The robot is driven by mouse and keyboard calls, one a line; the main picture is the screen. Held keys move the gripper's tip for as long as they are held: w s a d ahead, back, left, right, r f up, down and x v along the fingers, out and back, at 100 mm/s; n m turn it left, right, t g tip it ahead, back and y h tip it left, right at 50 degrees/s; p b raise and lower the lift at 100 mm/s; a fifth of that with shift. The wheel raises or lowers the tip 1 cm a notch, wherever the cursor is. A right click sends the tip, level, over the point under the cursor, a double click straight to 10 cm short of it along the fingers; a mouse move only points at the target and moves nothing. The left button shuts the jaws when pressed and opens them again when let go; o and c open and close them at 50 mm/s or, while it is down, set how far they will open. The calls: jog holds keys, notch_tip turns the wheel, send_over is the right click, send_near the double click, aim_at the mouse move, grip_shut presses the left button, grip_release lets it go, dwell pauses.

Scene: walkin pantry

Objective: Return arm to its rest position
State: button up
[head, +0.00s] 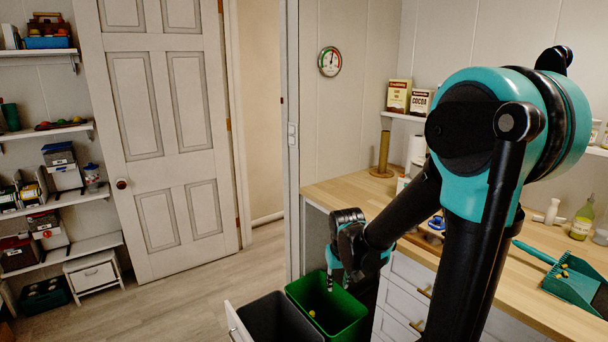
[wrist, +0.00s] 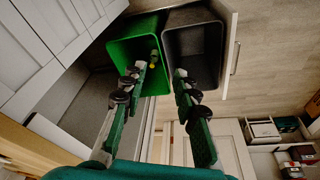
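My gripper (head: 338,270) hangs at the end of my arm, above the green bin (head: 344,321) in the head view. In the wrist view my gripper (wrist: 158,75) has its two fingers spread apart with nothing between them. The green bin also shows in the wrist view (wrist: 120,50), with small yellowish items at its inner right side. My arm reaches out low and forward over the bin, beside the counter.
A dark grey bin (head: 262,325) stands left of the green one in a pulled-out drawer. The wooden counter (head: 335,191) on the right holds a teal dustpan (head: 577,287), bottles and a paper-roll stand (head: 383,155). A white door (head: 165,135) and open floor lie left.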

jog(key=s+d+m, duration=0.1)
jog(key=s+d, duration=0.3)
jog(key=s, duration=0.3)
jog(key=s+d+f+m+t, duration=0.1)
jog(key=s+d, duration=0.4)
jog(key=s, duration=0.1)
jog(key=shift+s+f, duration=0.2)
jog(key=shift+s, duration=0.15)
jog(key=shift+a, duration=0.1)
dwell(0.6)
